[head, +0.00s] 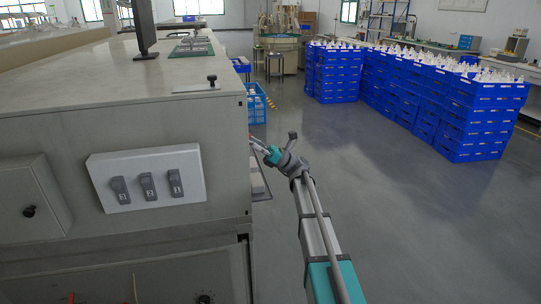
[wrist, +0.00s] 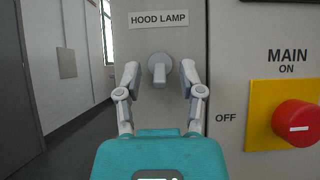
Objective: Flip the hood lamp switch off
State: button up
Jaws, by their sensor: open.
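The hood lamp switch (wrist: 159,68) is a grey round knob with a lever on a pale cabinet panel, in the upper middle of the wrist view. A "HOOD LAMP" label (wrist: 156,17) sits above it. My gripper (wrist: 160,77) is open, with one finger on each side of the switch, and the switch shows between the fingertips. I cannot tell how deep the fingers reach or whether they touch the panel. In the head view my gripper (head: 262,147) is at the cabinet's right side, and the switch is hidden there.
A red main knob (wrist: 296,123) on a yellow plate is to the right of the switch, with "OFF" and "ON" lettering. In the head view a white plate (head: 150,205) with three numbered switches is on the cabinet front. Blue crates (head: 480,120) stand right; grey floor between is clear.

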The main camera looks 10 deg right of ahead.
jog(key=shift+r+p, duration=0.15)
jog(key=shift+p, duration=0.2)
